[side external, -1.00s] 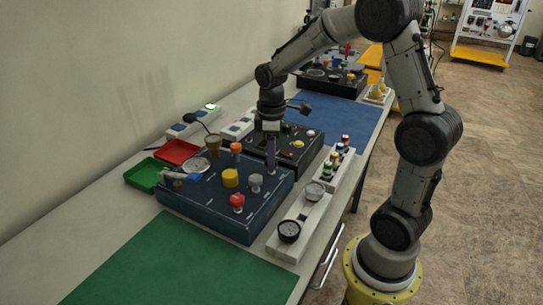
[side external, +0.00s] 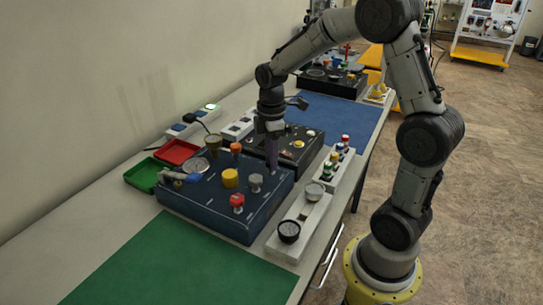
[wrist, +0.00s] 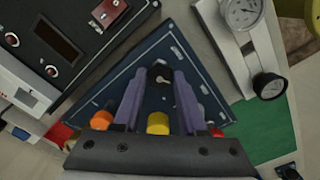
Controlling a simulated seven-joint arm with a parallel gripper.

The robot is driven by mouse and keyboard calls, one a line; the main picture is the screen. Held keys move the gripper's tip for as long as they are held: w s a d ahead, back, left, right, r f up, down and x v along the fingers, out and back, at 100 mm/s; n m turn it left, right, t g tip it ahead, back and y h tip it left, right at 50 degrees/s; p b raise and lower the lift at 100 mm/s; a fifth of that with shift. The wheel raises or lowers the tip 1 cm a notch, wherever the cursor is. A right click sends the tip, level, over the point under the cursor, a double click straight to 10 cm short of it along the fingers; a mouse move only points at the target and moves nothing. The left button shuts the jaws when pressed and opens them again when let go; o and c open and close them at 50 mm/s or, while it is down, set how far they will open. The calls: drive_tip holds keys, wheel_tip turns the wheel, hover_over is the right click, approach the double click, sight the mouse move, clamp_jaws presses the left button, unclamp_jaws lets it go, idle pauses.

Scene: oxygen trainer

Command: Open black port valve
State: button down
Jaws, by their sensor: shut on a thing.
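The blue trainer panel (side external: 215,222) lies on the bench with several knobs on top. My gripper (side external: 272,166) points down at its far right corner, fingers low at the panel. In the wrist view my gripper (wrist: 160,82) is shut on a small black valve knob (wrist: 159,73) between the purple fingers. In the side view the fingers hide this knob. The valve's exact turn angle cannot be told.
Orange (side external: 236,148), yellow (side external: 230,178), grey (side external: 256,181) and red (side external: 237,201) knobs stand close by on the panel. A gauge strip (side external: 302,222) lies to the right. Red (side external: 178,152) and green (side external: 146,177) trays sit left. A green mat (side external: 170,265) is clear.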

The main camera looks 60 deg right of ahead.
drive_tip(key=shift+r, duration=0.1)
drive_tip(key=shift+c, duration=2.3)
unclamp_jaws()
wheel_tip(320, 180, up, 14)
